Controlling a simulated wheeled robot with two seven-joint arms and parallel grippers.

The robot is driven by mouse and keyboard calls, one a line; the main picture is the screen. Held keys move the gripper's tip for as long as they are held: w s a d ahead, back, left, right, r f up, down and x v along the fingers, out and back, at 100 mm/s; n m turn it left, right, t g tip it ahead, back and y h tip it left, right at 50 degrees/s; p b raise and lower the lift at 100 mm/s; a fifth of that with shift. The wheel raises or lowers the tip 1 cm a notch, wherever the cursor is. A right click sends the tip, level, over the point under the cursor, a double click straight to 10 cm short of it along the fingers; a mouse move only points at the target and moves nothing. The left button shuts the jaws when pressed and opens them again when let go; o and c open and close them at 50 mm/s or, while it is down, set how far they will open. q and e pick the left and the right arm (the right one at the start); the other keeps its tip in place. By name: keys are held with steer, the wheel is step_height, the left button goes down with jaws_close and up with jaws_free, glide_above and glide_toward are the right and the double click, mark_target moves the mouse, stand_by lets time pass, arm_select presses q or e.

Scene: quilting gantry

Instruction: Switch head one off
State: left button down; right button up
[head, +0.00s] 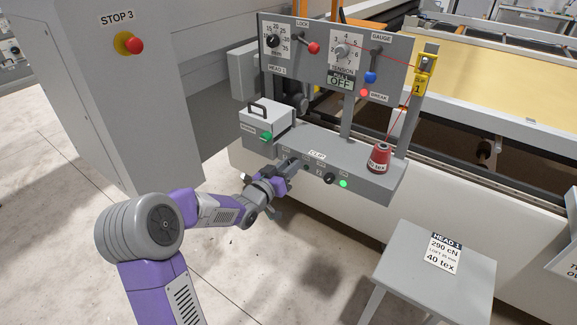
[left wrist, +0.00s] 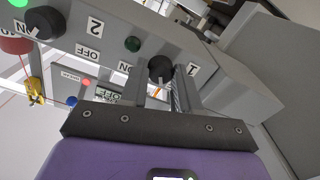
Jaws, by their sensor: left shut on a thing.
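The grey switch box (head: 340,165) carries two black switch knobs along its front. The knob marked 1 (left wrist: 160,66) sits between the fingers of my left gripper (left wrist: 160,80) in the left wrist view. In the head view my left gripper (head: 295,166) reaches the left part of the box front and hides that knob. The gripper is shut on the knob. The small green lamp (left wrist: 132,44) beside knob 1 is dark. The knob marked 2 (left wrist: 45,23) is free, and its lamp (head: 343,183) glows green. My right gripper is not in view.
Above stands a panel (head: 322,75) with dials, red and blue knobs and an OFF sign (head: 340,82). A red thread cone (head: 379,158) stands on the box's right end. A grey stool (head: 410,275) with a card is at front right. The STOP 3 cabinet (head: 115,85) is left.

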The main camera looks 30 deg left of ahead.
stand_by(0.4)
arm_select(q)
steer(key=c, duration=0.8)
jaws_free()
steer(key=shift+s, duration=0.1)
steer(key=s, duration=0.7)
steer(key=shift+s+a+p, duration=0.2)
steer(key=shift+a+p, duration=0.1)
steer(key=shift+p, duration=0.05)
